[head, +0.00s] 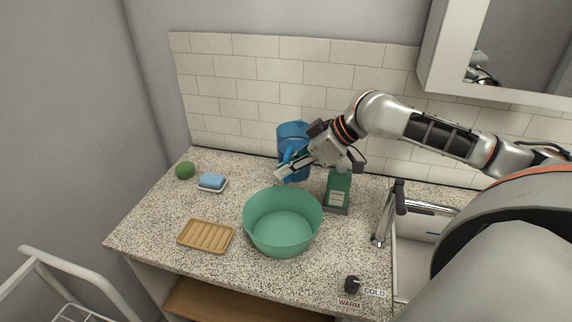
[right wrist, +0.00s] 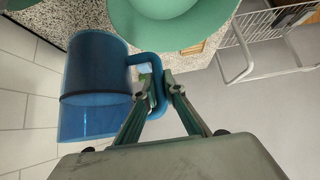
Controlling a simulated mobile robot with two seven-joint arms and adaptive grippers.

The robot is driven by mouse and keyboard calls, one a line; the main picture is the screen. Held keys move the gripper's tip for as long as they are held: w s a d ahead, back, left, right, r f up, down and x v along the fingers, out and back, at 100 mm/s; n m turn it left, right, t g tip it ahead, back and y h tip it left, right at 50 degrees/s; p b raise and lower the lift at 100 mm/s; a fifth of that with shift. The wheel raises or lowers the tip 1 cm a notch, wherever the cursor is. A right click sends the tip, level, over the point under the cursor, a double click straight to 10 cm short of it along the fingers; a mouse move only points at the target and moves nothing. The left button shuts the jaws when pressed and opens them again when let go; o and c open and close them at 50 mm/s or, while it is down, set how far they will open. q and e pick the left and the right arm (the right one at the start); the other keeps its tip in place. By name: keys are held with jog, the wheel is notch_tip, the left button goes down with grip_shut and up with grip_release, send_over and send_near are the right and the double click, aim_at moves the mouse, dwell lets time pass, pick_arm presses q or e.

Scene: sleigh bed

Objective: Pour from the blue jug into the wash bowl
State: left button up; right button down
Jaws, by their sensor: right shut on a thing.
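The blue jug (head: 292,133) stands upright at the back of the counter, near the tiled wall and behind the bowl. My right gripper (head: 284,172) is shut on the jug's handle, which faces the front. The right wrist view shows the jug (right wrist: 92,90) and the fingers (right wrist: 164,90) closed on its looped handle. My arm hides part of the jug, and I cannot tell whether its base touches the counter. The green wash bowl (head: 283,232) sits in front of the jug and looks empty inside. Its rim also shows in the right wrist view (right wrist: 128,22). My left gripper is out of view.
A tap (head: 396,205) and sink are farther right. A wooden tray (head: 206,236), a blue sponge (head: 212,180) on a dish and a green ball (head: 185,170) lie left.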

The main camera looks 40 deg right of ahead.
jog(key=shift+r, duration=0.1)
jog(key=w+a+r+m+t+h, duration=0.1)
jog(key=w+a+r+m+h, duration=0.15)
jog(key=a, duration=0.55)
jog(key=w+a+r+m+t+h, duration=0.1)
jog(key=w+a+r+m+h, duration=0.2)
jog(key=a, duration=0.4)
jog(key=s+a+f+y, duration=0.1)
jog(key=s+a+f, duration=0.5)
jog(key=s+a, duration=0.5)
jog(key=shift+s+a+f, duration=0.15)
jog(key=shift+s+f, duration=0.1)
jog(key=shift+s, duration=0.4)
jog(key=shift+m, duration=0.25)
jog(key=w+d+r+m+y, duration=0.1)
jog(key=d+r+m+y, duration=0.2)
jog(key=d+r+y, duration=0.1)
jog(key=shift+d+r+y, duration=0.4)
jog(key=shift+d+y, duration=0.45)
jog(key=shift+d, duration=0.05)
